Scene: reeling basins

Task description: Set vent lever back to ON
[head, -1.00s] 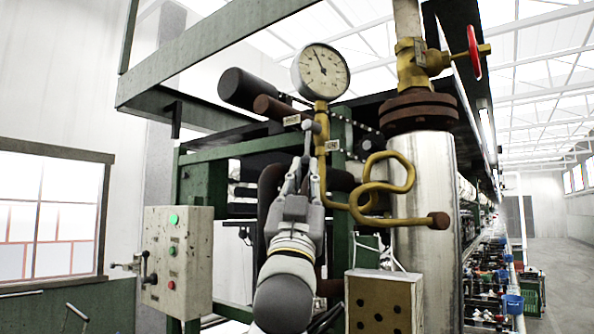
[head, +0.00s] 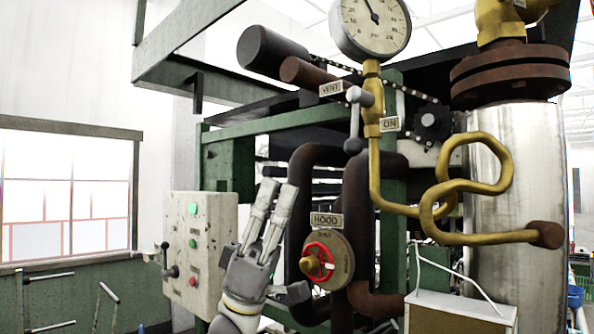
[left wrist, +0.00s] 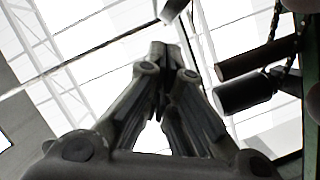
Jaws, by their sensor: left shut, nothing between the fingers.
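The vent lever (head: 354,122) is a grey handle on a brass pipe below the pressure gauge. It hangs almost straight down from its pivot and ends in a dark knob. The VENT label (head: 331,88) is at its upper left and the ON label (head: 390,123) at its right. My left gripper (head: 279,188) is shut and empty, below and left of the lever and apart from it, pointing up. In the left wrist view the left gripper's fingertips (left wrist: 160,50) meet. My right gripper is not in view.
A gauge (head: 370,24) is above the lever. A HOOD valve with a red wheel (head: 318,262) is just right of my left gripper. A control box (head: 199,250) stands to its left. Dark pipes (head: 355,215) and a curled brass pipe (head: 468,190) are near the lever.

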